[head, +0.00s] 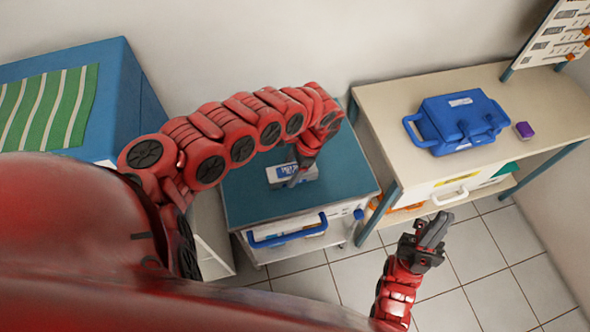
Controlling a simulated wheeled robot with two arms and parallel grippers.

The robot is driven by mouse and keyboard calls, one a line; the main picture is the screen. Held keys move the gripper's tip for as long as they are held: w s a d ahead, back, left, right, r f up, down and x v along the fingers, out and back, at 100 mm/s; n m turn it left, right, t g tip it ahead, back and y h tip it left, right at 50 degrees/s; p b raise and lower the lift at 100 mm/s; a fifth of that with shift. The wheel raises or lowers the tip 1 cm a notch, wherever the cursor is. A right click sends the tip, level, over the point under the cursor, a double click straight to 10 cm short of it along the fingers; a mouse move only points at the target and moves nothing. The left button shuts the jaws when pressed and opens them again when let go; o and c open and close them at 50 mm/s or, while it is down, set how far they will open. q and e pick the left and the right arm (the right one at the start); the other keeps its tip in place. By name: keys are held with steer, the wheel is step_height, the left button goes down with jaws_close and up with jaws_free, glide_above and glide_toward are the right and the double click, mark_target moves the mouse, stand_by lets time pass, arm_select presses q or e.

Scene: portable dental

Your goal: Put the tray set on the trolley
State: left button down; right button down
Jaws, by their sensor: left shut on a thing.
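The trolley (245,205) has a teal top and a blue front handle and stands at the middle of the head view. The tray set (281,171), a small pale pack with a blue and white label, is over the trolley top. My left gripper (298,178) reaches down from above and is shut on it. I cannot tell whether the pack touches the top. The arm and gripper hide part of the pack. My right gripper (437,230) is over the floor, right of the trolley and apart from everything; its fingers look close together, but their opening is unclear.
A beige bench (385,105) at right carries a blue case (458,122) and a small purple item (524,130). A blue cabinet (115,75) with a green striped cloth (50,108) is at left. The trolley top around the pack is clear. Tiled floor lies in front.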

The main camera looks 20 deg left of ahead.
mark_target(295, 166)
arm_select(q)
steer(key=shift+w+f, duration=0.2)
steer(key=shift+w, duration=1.95)
step_height(295, 166, down, 3)
steer(key=shift+f, duration=0.2)
steer(key=shift+f, duration=0.15)
jaws_free()
